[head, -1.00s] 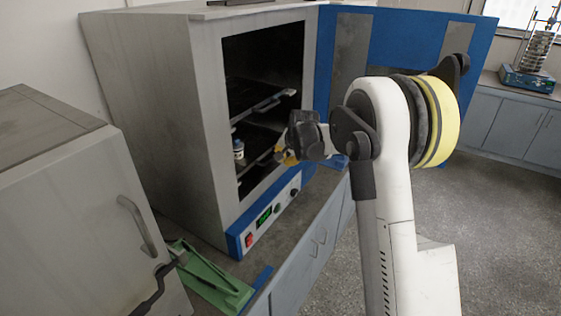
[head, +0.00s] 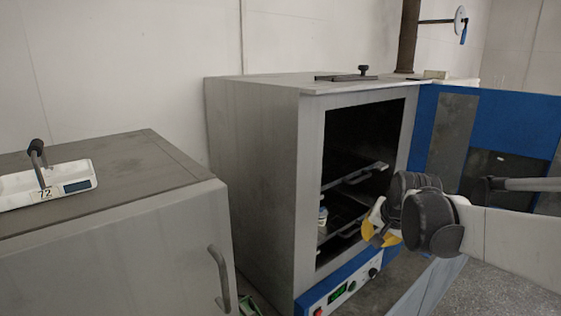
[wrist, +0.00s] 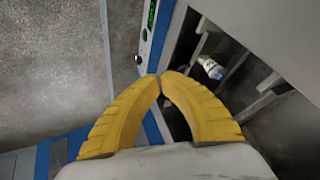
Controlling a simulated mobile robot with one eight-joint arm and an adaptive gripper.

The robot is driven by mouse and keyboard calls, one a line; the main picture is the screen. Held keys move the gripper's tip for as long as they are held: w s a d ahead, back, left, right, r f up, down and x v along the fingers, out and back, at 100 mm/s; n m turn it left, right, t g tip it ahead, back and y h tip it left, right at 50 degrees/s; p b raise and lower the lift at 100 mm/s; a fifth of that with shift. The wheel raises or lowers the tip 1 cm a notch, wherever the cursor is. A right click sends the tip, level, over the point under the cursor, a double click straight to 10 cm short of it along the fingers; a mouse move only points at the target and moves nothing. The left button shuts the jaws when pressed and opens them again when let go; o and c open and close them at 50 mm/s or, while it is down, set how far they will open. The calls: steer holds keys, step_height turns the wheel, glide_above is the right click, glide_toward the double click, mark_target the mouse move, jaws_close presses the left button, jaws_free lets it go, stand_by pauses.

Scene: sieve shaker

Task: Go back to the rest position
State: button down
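My gripper (head: 378,226) is in front of the open oven, at the lower right of the head view. In the wrist view its yellow fingers (wrist: 160,77) meet at the tips with nothing between them. The grey oven (head: 263,180) stands open, with its blue door (head: 540,125) swung to the right. A small white container with blue on it (head: 322,217) stands on a shelf inside the oven, apart from my gripper. It also shows in the wrist view (wrist: 211,68), beyond the fingers.
A dark handled piece (head: 347,76) lies on the oven's top. The open door borders the space right of my gripper. Floor shows at lower right.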

steer(key=s+a+f+n+b, duration=0.1)
steer(key=s+a+f+n, duration=0.1)
steer(key=s, duration=0.6)
steer(key=s+a+f+n+b, duration=0.2)
steer(key=s+f, duration=0.2)
steer(key=s, duration=0.5)
steer(key=s+a+f+n+b, duration=0.2)
steer(key=s+f, duration=0.1)
steer(key=s, duration=0.6)
steer(key=shift+a, duration=0.2)
